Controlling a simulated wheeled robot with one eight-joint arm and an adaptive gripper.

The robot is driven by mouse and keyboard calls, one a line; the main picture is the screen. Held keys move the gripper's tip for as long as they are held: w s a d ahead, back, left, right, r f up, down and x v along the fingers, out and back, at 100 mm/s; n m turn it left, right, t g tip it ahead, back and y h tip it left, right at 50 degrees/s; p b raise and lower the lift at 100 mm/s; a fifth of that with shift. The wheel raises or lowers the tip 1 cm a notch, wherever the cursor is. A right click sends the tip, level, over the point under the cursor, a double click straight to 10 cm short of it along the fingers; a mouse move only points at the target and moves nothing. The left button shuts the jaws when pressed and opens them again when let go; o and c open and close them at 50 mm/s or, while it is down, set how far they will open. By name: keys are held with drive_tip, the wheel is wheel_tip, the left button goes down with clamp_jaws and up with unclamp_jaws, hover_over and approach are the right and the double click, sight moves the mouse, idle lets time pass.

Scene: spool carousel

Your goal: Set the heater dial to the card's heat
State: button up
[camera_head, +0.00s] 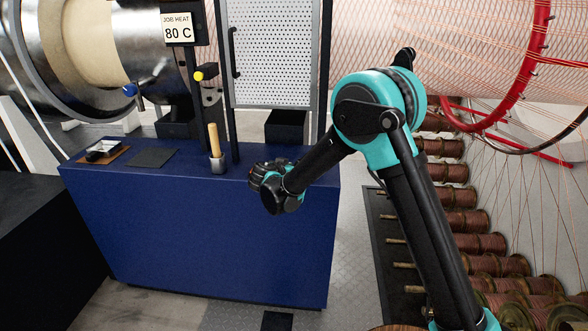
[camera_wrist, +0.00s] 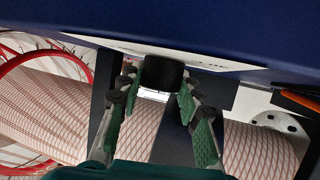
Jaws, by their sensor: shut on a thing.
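The card (camera_head: 176,27) reads "JOB HEAT 80 C" and hangs on a dark panel at the top left of the head view. The heater dial (camera_wrist: 162,70) is a black round knob in front of a pale plate (camera_wrist: 112,46). My gripper (camera_wrist: 159,82) has one finger on each side of the dial and is shut on it. In the head view my gripper (camera_head: 262,174) is at the right end of the blue bench, and it and my arm hide the dial. The plate's marks and the dial's setting cannot be read.
The blue bench (camera_head: 200,235) carries a wooden-handled tool in a grey cup (camera_head: 217,165), a dark pad (camera_head: 152,157) and a small tray (camera_head: 103,152). A perforated door (camera_head: 270,60) stands behind. Copper spools (camera_head: 468,222) and a red ring (camera_head: 530,60) are to the right.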

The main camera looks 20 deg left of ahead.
drive_tip(key=m+h, duration=0.2)
drive_tip(key=m+g+h, duration=0.1)
drive_tip(key=m+h, duration=0.1)
drive_tip(key=h, duration=0.1)
drive_tip(key=shift+m+g, duration=0.3)
drive_tip(key=shift+m+g+h, duration=1.1)
drive_tip(key=shift+m+h, duration=0.5)
drive_tip(key=shift+f+m, duration=0.1)
drive_tip(key=shift+m, duration=0.2)
drive_tip(key=o, duration=1.2)
drive_tip(key=v, duration=1.2)
drive_tip(key=shift+w+a, duration=0.15)
